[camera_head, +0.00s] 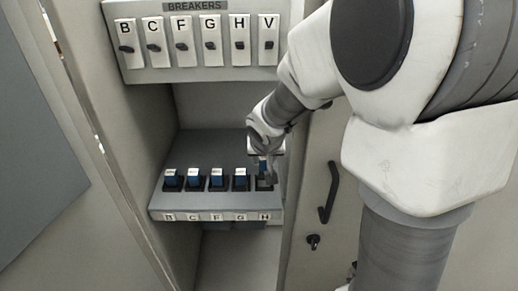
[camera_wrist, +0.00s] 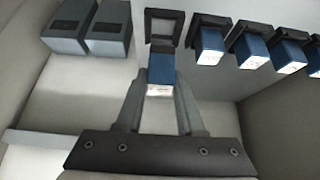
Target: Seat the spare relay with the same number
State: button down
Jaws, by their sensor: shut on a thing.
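My gripper (camera_wrist: 160,88) is shut on a blue relay (camera_wrist: 160,68) with a pale label on its end; the label's number is too small to read. In the wrist view, the far end of the held relay is at the near edge of a dark, open-framed socket (camera_wrist: 164,24). The socket's opening looks empty, and I cannot tell whether the relay touches it. In the head view, my gripper (camera_head: 265,158) is over the H position at the right end of the relay shelf. The H socket (camera_head: 264,186) is partly hidden by my gripper and the held relay.
Blue relays sit in the sockets marked B (camera_head: 172,178), C (camera_head: 194,178), F (camera_head: 217,178) and G (camera_head: 240,178). Two dark grey-blue blocks (camera_wrist: 108,28) stand left of the open socket in the wrist view. The breaker panel (camera_head: 200,74) is above the shelf; a cabinet door handle (camera_head: 329,193) is right.

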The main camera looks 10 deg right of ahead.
aim_at(264, 170)
jog(key=shift+f+b, duration=2.15)
jog(key=shift+f, duration=0.25)
jog(key=shift+f+b, duration=0.2)
jog(key=shift+b, duration=0.1)
jog(key=shift+c, duration=2.2)
grip_release()
